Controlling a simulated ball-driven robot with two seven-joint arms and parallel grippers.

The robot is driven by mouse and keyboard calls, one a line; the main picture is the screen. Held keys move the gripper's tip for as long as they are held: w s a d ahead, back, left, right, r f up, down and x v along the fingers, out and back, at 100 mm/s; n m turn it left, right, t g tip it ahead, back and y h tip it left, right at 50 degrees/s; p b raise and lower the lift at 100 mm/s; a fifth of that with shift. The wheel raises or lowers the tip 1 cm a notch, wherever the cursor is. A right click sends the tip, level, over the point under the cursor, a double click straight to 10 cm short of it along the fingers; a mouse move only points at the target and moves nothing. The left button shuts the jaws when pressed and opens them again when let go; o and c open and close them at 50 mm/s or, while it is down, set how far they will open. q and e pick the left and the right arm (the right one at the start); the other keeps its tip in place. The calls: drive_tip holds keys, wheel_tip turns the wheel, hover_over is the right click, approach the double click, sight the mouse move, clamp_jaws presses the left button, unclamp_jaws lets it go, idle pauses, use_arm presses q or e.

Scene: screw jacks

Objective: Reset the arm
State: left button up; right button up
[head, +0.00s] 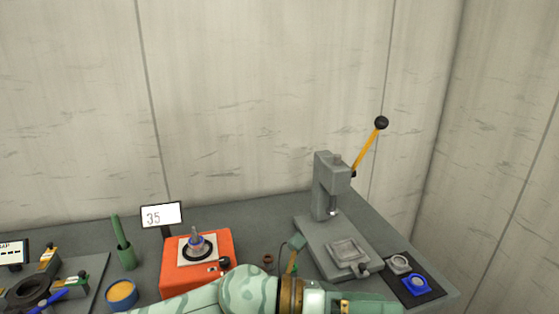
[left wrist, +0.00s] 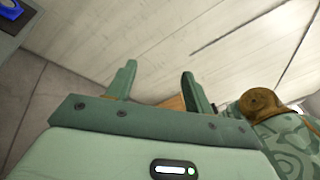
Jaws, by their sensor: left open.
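My left arm (head: 250,290) crosses the bottom of the head view in front of the bench, and its fingertips are not clear there. In the left wrist view my left gripper (left wrist: 157,82) is open, with two green fingers apart and pointing up in the picture. Nothing is gripped between them. A small orange-brown piece (left wrist: 174,103) shows beside the right finger; I cannot tell what it is. The wall fills most of the space beyond the fingers. My right gripper is in neither view.
A grey press (head: 332,185) with a yellow lever stands at the right. An orange block (head: 170,278) with a round fixture, a sign reading 35 (head: 161,215) and a green cup (head: 126,258) are further left. A dark mat (head: 436,292) holds a blue ring (head: 408,287).

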use_arm(q)
drive_tip(key=w+a+r+n+t+h, duration=0.1)
drive_tip(key=w+a+r+n+t, duration=0.45)
drive_tip(key=n+t, duration=0.9)
drive_tip(key=w+a+f+n+t+y, duration=0.2)
drive_tip(key=a+f+n+t+y, duration=0.1)
drive_tip(key=a+n+y, duration=0.4)
drive_tip(key=w+a+f+n+t+y, duration=0.1)
drive_tip(key=a+f+n+t+y, duration=0.25)
drive_tip(key=a+n+y, duration=0.35)
drive_tip(key=s+a+f+n+g+y, duration=0.5)
drive_tip(key=s+a+f+g, duration=0.1)
drive_tip(key=s+a+f, duration=0.4)
drive_tip(key=s+a+f+n+g+y, duration=0.45)
drive_tip(key=s+a+f+g, duration=0.35)
drive_tip(key=a, duration=0.5)
drive_tip(key=s+d+f+n+g+h, duration=0.1)
drive_tip(key=s+d+f+h, duration=0.15)
drive_tip(key=f, duration=1.15)
drive_tip(key=s+d+f+n+g+h, duration=0.1)
drive_tip(key=s+f, duration=0.2)
drive_tip(key=f, duration=1.1)
drive_tip(key=s+f+n+g+h+b, duration=0.1)
drive_tip(key=s+f+n+g, duration=0.1)
drive_tip(key=s+f, duration=1.5)
drive_tip(key=s, duration=0.3)
drive_tip(key=shift+d+n, duration=0.15)
drive_tip(key=shift+n, duration=0.25)
